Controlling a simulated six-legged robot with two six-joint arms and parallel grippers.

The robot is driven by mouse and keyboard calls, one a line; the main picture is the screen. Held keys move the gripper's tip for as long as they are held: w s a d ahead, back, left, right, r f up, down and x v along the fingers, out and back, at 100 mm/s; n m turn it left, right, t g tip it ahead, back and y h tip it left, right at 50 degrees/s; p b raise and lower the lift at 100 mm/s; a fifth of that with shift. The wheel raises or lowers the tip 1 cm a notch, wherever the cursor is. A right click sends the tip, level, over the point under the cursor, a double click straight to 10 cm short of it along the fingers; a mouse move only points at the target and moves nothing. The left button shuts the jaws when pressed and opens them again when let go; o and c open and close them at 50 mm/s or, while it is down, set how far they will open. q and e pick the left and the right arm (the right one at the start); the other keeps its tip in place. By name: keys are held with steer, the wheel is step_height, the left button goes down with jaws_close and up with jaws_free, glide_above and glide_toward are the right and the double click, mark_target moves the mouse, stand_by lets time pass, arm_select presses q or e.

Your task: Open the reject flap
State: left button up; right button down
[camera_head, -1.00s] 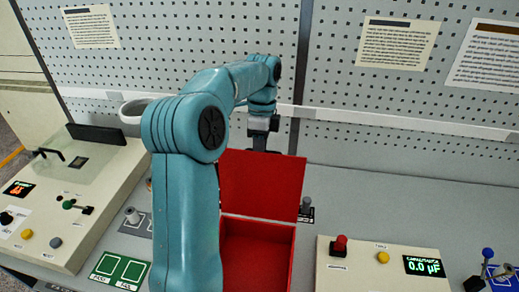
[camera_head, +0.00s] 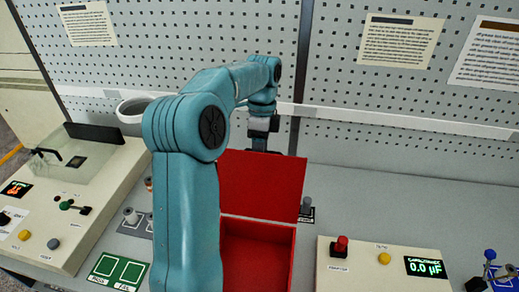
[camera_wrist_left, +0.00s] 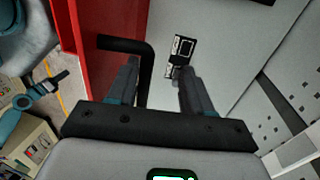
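The red reject box (camera_head: 294,262) stands at the middle front of the head view. Its red flap (camera_head: 262,185) is raised, leaning back at the rear, and the inside of the box shows. My left gripper (camera_head: 259,144) is behind the flap's top edge, its fingertips hidden there. In the left wrist view, my left gripper (camera_wrist_left: 160,85) is open, and the flap's black bent handle (camera_wrist_left: 128,43) runs between its fingers, close to the left finger. A teal arm with a dark end (camera_wrist_left: 48,84), apparently my right one, shows small at the left; its finger state is unclear.
A capacitance console (camera_head: 350,278) with a red knob stands right of the box. A larger console (camera_head: 100,178) stands at the left, with a green two-square pad (camera_head: 118,270) beside it. A pegboard wall (camera_head: 400,100) closes the back. The bench behind the right console is clear.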

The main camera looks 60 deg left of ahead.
arm_select(q)
steer(key=shift+w+r, duration=0.1)
stand_by(0.4)
step_height(320, 180, up, 7)
steer(key=a, duration=0.1)
steer(key=shift+w, duration=0.35)
steer(key=shift+a, duration=0.1)
steer(key=shift+r, duration=0.1)
stand_by(0.4)
